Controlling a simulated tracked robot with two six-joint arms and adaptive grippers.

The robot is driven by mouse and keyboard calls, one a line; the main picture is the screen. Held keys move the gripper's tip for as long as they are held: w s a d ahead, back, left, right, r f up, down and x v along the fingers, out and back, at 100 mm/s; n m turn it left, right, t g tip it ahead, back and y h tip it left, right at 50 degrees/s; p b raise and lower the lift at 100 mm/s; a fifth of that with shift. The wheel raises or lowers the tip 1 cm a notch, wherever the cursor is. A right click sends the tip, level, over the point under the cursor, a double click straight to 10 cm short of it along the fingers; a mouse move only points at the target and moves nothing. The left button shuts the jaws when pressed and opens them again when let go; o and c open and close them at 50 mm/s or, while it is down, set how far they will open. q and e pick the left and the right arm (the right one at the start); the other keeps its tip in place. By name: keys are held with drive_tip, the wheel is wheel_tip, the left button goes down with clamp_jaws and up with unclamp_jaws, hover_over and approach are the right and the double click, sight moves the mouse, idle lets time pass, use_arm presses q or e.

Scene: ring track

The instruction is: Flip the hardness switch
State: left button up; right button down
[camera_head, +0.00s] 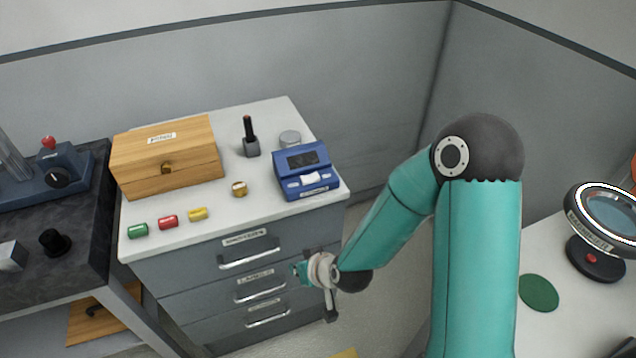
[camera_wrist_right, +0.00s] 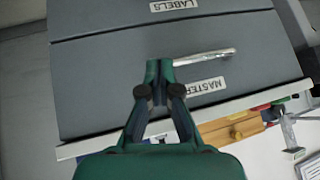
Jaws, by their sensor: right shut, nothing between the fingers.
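A blue device (camera_head: 305,170) with a dark display and a pale labelled part on its front stands at the right front of the cabinet top. Its label is too small to read, and I cannot tell whether it carries the hardness switch. Another blue-grey machine (camera_head: 60,172) with a red knob and a black dial stands on the dark bench at far left. My right gripper (camera_head: 298,271) is shut and empty, low in front of the cabinet's drawers, below the blue device. In the wrist view its fingertips (camera_wrist_right: 158,69) show against the drawer fronts near a handle. My left gripper is out of view.
On the cabinet top (camera_head: 275,215) are a wooden box (camera_head: 170,160), a dark bottle (camera_head: 250,140), a brass piece (camera_head: 239,189) and green, red and yellow cylinders. Drawer handles (camera_head: 250,262) jut forward. A ring-lamp magnifier (camera_head: 590,258) stands on the right table.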

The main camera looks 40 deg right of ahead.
use_arm(q)
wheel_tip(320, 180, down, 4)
drive_tip(key=b, duration=0.2)
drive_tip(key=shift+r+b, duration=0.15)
drive_tip(key=shift+b, duration=0.25)
use_arm(e)
drive_tip(key=w+d+r+t+h, duration=0.1)
drive_tip(key=d+r+t+h, duration=0.1)
drive_tip(key=d+r, duration=0.3)
drive_tip(key=w+d+r+t+h, duration=0.1)
drive_tip(key=d+r+t, duration=0.3)
drive_tip(key=r, duration=1)
drive_tip(key=shift+d+r+m+t+h, duration=0.15)
drive_tip(key=shift+d+m+t+h, duration=0.2)
drive_tip(key=shift+d+h, duration=0.65)
drive_tip(key=shift+w+d, duration=0.1)
drive_tip(key=shift+d, duration=0.05)
drive_tip(key=p, duration=0.2)
hover_over(317, 185)
wheel_tip(317, 185, down, 2)
wheel_tip(317, 185, down, 4)
drive_tip(key=shift+r, duration=0.25)
drive_tip(key=shift+f, duration=0.55)
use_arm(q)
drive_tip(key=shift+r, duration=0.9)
